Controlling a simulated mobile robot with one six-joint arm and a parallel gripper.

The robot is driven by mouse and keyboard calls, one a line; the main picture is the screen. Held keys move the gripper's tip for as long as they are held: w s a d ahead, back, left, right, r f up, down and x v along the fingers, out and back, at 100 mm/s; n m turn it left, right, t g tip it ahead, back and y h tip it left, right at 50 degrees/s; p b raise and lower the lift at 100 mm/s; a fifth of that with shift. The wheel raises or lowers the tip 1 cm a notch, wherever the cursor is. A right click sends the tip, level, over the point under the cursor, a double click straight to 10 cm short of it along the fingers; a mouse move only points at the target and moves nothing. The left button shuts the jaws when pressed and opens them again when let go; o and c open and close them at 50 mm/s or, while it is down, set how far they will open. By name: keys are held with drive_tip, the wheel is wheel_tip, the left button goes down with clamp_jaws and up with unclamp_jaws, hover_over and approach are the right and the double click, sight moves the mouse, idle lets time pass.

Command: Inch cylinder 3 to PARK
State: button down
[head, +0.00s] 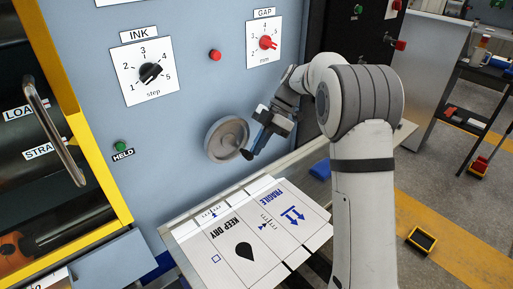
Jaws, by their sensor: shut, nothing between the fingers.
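A round grey handwheel (225,138) is on the blue-grey front panel of the machine, below the red button. My gripper (252,150) is at the wheel's lower right edge, angled down and left. Its fingers are shut and empty; whether they touch the rim I cannot tell. A small dark tip there may be a knob or a fingertip. A green lamp (120,146) sits above a HELD label (123,156) to the left of the wheel. I see no PARK mark and no number marking a cylinder.
An INK dial (151,72), a red button (215,55) and a GAP dial (267,43) are on the panel above. A printed sheet (250,235) lies below the wheel. A yellow-framed opening with a handle (54,130) is at left. A dark cart (480,95) stands far right.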

drive_tip(key=b+x, duration=0.2)
drive_tip(key=shift+a+f+b, duration=0.1)
drive_tip(key=shift+f+b, duration=0.25)
drive_tip(key=shift+f, duration=0.05)
idle(1.2)
